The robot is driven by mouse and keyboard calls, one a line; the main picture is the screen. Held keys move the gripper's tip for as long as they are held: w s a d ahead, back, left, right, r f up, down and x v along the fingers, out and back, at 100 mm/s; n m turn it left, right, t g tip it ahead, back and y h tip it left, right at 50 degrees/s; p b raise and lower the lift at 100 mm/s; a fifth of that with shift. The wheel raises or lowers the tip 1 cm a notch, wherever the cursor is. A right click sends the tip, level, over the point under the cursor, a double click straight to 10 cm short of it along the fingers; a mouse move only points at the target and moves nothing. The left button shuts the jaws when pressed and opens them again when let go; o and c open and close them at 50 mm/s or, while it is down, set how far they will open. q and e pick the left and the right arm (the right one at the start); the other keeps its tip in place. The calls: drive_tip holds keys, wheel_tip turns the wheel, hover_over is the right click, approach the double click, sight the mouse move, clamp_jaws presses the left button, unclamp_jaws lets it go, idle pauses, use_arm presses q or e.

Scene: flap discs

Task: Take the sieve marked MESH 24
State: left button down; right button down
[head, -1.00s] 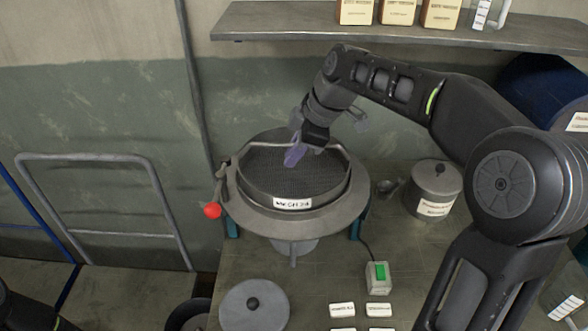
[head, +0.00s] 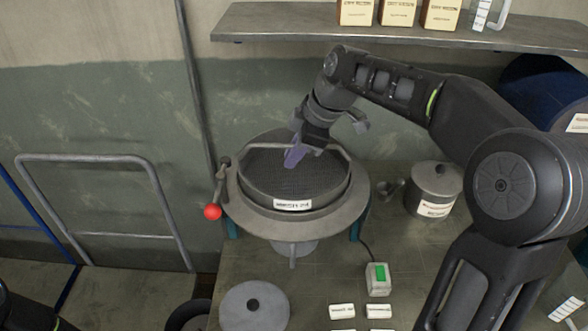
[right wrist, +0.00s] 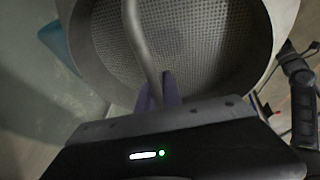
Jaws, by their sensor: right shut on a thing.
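The sieve (head: 280,178) is a round dark pan with a mesh floor and a bar handle arching across its top. Its white front label (head: 293,205) reads MESH 24. It sits in the round grey ring (head: 240,212) of a stand on the bench. My right gripper (head: 295,156) reaches down from above, its purple fingers shut on the bar handle. In the right wrist view the handle (right wrist: 138,42) runs down to the fingers (right wrist: 160,93), with the mesh behind. The fingers hide the gripped part of the bar. My left gripper is out of view.
A lever with a red knob (head: 212,212) sticks out left of the stand. A lidded pot (head: 434,188) stands to the right. A round lid (head: 254,308) and a green-button switch box (head: 377,278) lie in front. A shelf (head: 400,32) with boxes hangs above.

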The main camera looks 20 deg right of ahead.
drive_tip(key=shift+r, duration=0.1)
wheel_tip(320, 180, up, 10)
drive_tip(key=shift+b, duration=0.45)
idle(0.4)
drive_tip(key=c, duration=2)
unclamp_jaws()
drive_tip(key=shift+c, duration=0.2)
clamp_jaws()
